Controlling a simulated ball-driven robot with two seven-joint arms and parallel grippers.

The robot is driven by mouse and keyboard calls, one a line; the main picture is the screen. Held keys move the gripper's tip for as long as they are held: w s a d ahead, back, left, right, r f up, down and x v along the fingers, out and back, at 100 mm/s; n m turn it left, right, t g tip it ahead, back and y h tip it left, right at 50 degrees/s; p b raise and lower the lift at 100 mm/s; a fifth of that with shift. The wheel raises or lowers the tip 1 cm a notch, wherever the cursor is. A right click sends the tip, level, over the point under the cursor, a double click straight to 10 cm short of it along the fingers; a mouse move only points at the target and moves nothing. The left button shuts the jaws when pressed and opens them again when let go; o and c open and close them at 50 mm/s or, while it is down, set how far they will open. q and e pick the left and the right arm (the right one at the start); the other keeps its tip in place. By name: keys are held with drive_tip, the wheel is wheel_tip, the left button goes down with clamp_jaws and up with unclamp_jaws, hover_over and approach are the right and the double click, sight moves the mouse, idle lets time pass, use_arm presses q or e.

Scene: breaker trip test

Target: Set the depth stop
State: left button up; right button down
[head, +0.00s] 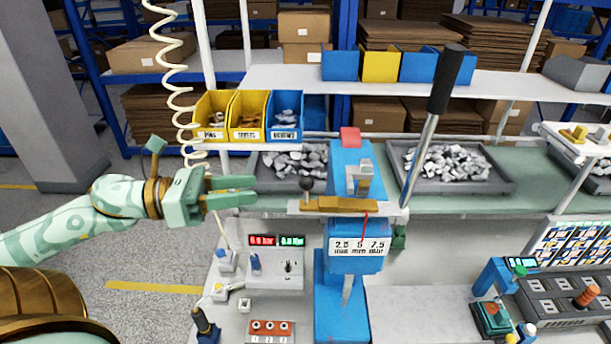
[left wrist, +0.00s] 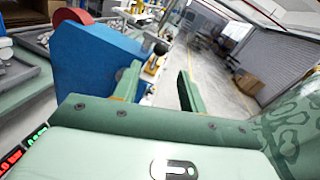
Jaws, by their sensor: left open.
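A blue press (head: 346,265) stands at the middle of the bench, with a long black-handled lever (head: 446,80) rising at its right. A white label (head: 359,247) on it reads 2.5, 5 and 7.5 mm. Above the label a brass bar (head: 345,204) crosses the press. A black ball knob (head: 306,184) stands at its left; a dark ball also shows beyond the fingers in the left wrist view (left wrist: 161,48). My left gripper (head: 256,190) is open and empty, left of the knob, fingers pointing toward it. It appears apart from the knob. My right gripper is out of view.
Yellow and blue bins (head: 249,116) hang behind my left gripper. Grey trays of metal parts (head: 447,163) lie behind the press. A display box (head: 275,262) and a red-topped button box (head: 270,330) sit front left. A coiled white hose (head: 180,95) hangs above my left wrist.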

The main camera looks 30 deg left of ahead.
sight(300, 182)
use_arm(q)
drive_tip(key=x, duration=0.9)
drive_tip(key=shift+r, duration=0.1)
drive_tip(key=shift+w+d, duration=0.35)
drive_tip(key=shift+d, duration=0.05)
drive_tip(key=shift+w+d, duration=0.35)
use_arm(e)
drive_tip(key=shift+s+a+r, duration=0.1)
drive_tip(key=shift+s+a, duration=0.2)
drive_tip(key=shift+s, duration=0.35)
use_arm(q)
drive_tip(key=shift+s, duration=0.1)
clamp_jaws()
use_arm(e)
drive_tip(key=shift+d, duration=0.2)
